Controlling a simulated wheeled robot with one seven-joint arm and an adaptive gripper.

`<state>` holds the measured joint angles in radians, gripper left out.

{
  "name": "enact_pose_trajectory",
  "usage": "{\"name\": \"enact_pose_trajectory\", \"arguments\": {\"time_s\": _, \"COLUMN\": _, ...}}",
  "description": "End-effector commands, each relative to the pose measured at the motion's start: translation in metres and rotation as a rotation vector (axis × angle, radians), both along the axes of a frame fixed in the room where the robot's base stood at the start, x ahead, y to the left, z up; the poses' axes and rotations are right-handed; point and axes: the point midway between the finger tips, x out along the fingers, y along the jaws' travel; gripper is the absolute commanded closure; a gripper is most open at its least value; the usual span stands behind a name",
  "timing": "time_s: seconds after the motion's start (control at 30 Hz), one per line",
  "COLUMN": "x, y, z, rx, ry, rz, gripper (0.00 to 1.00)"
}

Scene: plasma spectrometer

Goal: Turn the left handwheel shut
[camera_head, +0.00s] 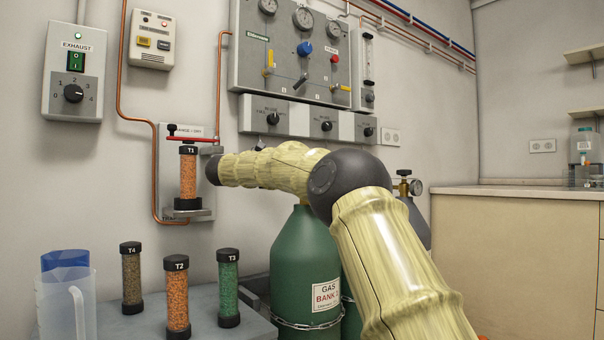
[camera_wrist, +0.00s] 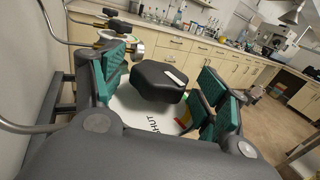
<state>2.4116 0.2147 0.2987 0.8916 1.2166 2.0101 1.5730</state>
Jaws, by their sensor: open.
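A black handwheel (camera_wrist: 155,84) with a white mark on its top fills the middle of the wrist view. Below it lies a white dial disc (camera_wrist: 130,103) with the word SHUT and green, yellow and red marks at its right edge. My gripper (camera_wrist: 163,76) is open, with teal pads on both sides of the handwheel; gaps show between pads and wheel. In the head view my arm hides the gripper and this handwheel. A green gas cylinder (camera_head: 300,258) labelled GAS BANK stands below my arm.
Another valve with a gauge and a black knob (camera_wrist: 122,19) stands beyond the left finger. A gas panel (camera_head: 285,75) hangs above my arm. Tubes T2 (camera_head: 177,295), T3 (camera_head: 228,285) and T4 (camera_head: 131,280) stand on a shelf at left. A counter (camera_head: 510,192) is at right.

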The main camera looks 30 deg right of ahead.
Motion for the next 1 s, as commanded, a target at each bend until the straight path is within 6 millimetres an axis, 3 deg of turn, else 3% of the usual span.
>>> {"name": "enact_pose_trajectory", "arguments": {"time_s": 1.0, "x": -0.0036, "y": -0.0002, "z": 0.0031, "rx": 0.003, "ry": 0.001, "rz": 0.282, "gripper": 0.26}}
